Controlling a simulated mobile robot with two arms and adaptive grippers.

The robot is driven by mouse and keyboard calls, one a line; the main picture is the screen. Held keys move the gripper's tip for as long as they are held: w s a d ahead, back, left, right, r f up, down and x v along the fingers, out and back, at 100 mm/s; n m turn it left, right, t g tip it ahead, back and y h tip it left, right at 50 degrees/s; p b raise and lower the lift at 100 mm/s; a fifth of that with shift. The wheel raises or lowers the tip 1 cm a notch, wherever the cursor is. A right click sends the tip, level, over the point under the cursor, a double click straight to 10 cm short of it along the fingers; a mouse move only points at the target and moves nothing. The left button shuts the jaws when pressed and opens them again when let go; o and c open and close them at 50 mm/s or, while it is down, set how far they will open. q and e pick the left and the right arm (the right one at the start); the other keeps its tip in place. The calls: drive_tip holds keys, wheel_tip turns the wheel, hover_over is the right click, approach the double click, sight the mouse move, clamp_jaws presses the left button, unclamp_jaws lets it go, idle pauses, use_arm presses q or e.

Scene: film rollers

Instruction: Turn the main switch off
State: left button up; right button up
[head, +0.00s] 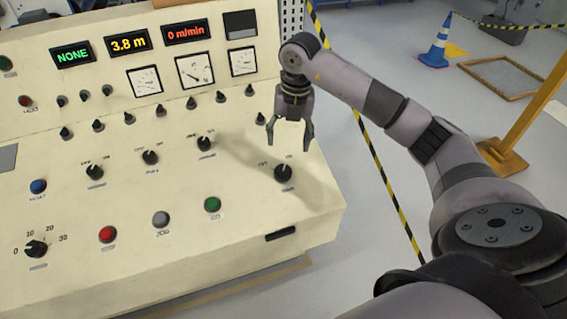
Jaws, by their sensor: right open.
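The main switch appears to be the black rotary knob (283,173) at the right end of the cream control panel (250,215); its small labels are too blurred to read surely. Its pointer direction is hard to tell. My right gripper (290,145) points down above and just behind this knob, with its fingers spread and nothing between them. It looks apart from the knob. My left gripper is out of view.
Other black knobs (204,143), a red button (107,234), a green button (212,204) and a grey button (161,219) sit on the panel. Displays (128,43) and gauges (195,70) stand behind. Yellow-black tape (388,190) and a blue cone (437,48) are at right.

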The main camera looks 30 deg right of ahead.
sight(283, 170)
drive_tip(key=f, duration=0.4)
drive_tip(key=f+p, duration=0.1)
drive_tip(key=f, duration=0.2)
drive_tip(key=w+f+p, duration=0.1)
drive_tip(key=f, duration=0.3)
drive_tip(key=shift+a+f, duration=0.3)
drive_tip(key=shift+a, duration=0.1)
drive_tip(key=shift+c, duration=0.2)
drive_tip(key=c, duration=1.1)
